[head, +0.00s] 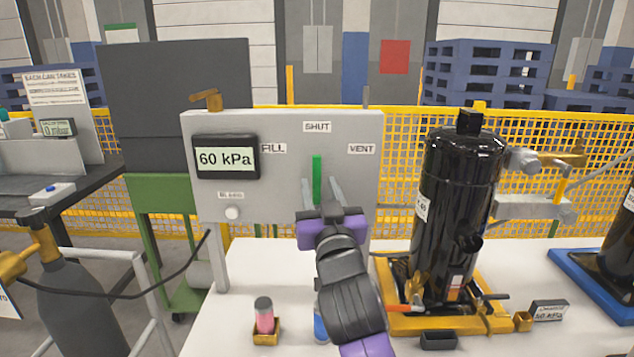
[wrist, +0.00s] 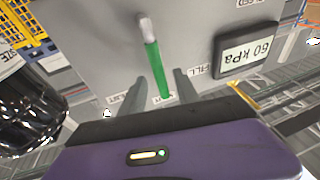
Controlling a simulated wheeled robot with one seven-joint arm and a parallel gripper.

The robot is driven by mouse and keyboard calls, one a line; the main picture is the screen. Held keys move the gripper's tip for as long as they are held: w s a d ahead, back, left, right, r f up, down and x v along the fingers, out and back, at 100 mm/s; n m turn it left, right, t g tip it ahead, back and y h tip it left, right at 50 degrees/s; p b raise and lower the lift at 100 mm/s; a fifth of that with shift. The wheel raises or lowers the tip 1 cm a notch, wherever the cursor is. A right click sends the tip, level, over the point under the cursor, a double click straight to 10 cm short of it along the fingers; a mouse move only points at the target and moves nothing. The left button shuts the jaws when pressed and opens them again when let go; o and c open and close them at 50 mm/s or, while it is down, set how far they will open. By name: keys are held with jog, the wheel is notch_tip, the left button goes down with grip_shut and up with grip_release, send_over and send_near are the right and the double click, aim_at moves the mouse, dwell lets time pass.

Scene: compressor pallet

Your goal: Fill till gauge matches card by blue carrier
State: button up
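The grey panel (head: 270,190) carries a gauge (head: 226,157) reading 60 kPa, also readable in the wrist view (wrist: 246,50). Its green lever (head: 317,180) stands upright below the SHUT label, between FILL on the left and VENT on the right. My gripper (head: 322,190) is open, its fingers on either side of the lever. In the wrist view, gaps show between the lever (wrist: 157,70) and both fingers. The blue carrier (head: 592,290) is at the right edge, holding a partly cut-off black compressor. A small card (head: 548,311) stands left of it; its kPa figure is too small to read surely.
A black compressor (head: 458,210) stands in a yellow carrier (head: 440,323), right of my arm. A pink-and-dark cylinder (head: 265,318) stands in a small holder on the white table (head: 225,338). A grey gas bottle (head: 75,300) with a hose is at left. Yellow mesh fencing runs behind.

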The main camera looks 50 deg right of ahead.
jog(key=shift+v, duration=2)
jog(key=s+a+f+n+t+y+p, duration=0.1)
jog(key=s+a+f+n+t+y, duration=0.3)
jog(key=a, duration=0.4)
jog(key=s+a+f+n+t+y+p, duration=0.1)
jog(key=s+a+f+n+y, duration=0.2)
jog(key=a+y, duration=0.35)
jog(key=s+a+f+g+y+p, duration=0.1)
jog(key=s+a+f+g+p, duration=0.1)
jog(key=s, duration=0.9)
jog(key=s+a+f+n+g+y+p, duration=0.1)
jog(key=s+a+f+g+y+p, duration=0.1)
jog(key=s+a+f, duration=0.5)
jog(key=s+f+g+p, duration=0.1)
jog(key=s, duration=0.4)
jog(key=shift+f+g+p, duration=0.3)
jog(key=shift+f+g, duration=0.05)
jog(key=shift+g, duration=0.05)
jog(key=shift+d, duration=0.1)
